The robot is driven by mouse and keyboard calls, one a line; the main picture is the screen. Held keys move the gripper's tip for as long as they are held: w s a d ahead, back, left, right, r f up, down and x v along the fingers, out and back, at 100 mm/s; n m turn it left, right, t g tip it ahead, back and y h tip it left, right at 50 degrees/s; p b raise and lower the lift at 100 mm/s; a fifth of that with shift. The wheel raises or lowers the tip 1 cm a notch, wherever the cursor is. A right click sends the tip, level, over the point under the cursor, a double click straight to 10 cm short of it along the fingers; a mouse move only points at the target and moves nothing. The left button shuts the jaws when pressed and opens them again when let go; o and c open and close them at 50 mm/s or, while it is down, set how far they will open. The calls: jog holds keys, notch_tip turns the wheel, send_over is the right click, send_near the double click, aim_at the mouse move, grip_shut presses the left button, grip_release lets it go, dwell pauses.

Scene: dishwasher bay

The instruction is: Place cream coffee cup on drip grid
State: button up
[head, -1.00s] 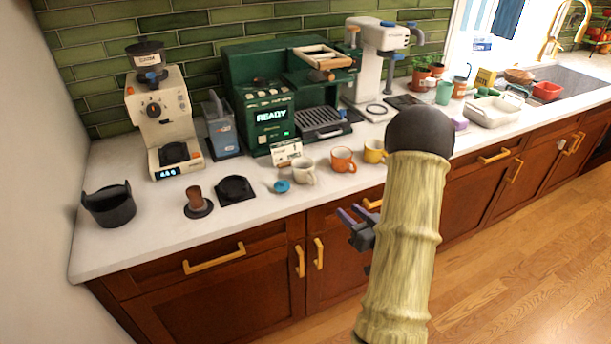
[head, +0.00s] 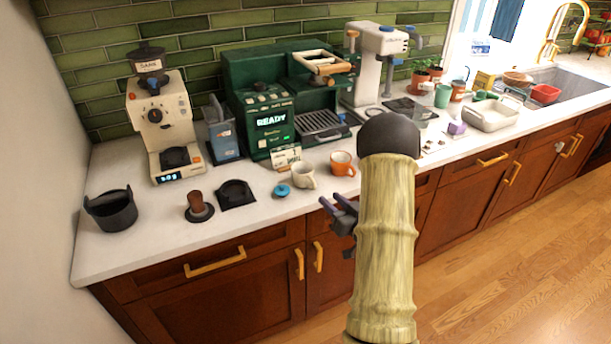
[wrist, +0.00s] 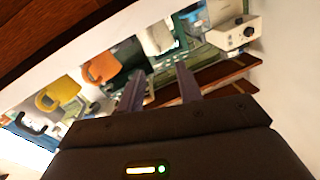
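The cream coffee cup (head: 303,175) stands upright on the counter in front of the green espresso machine (head: 266,122). The drip grid (head: 322,128) is the slatted tray at the machine's lower right, and no cup stands on it. My gripper (head: 334,204) is open and empty, in front of the counter edge, to the right of and nearer than the cream cup. In the wrist view, the cream cup (wrist: 155,38) appears beyond the two spread fingers (wrist: 160,88), apart from them.
An orange cup (head: 342,164) stands right of the cream cup; a yellow cup (wrist: 58,95) shows in the wrist view. A blue round item (head: 282,190) lies beside the cream cup. A small sign (head: 286,157) stands behind it.

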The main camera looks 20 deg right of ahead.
aim_at(314, 181)
jog(key=w, duration=0.4)
jog(key=shift+a+p, duration=0.2)
jog(key=shift+p, duration=0.15)
jog(key=shift+w+d, duration=0.1)
jog(key=shift+w, duration=0.05)
jog(key=w, duration=0.2)
jog(key=w+a+p, duration=0.1)
jog(key=w, duration=0.1)
jog(key=shift+w+r+p, duration=0.1)
jog(key=shift+w+p, duration=0.2)
jog(key=shift+w+a, duration=0.25)
jog(key=shift+w, duration=0.05)
jog(key=shift+s+d, duration=0.15)
jog(key=shift+d, duration=0.15)
grip_shut()
jog(key=shift+w, duration=0.25)
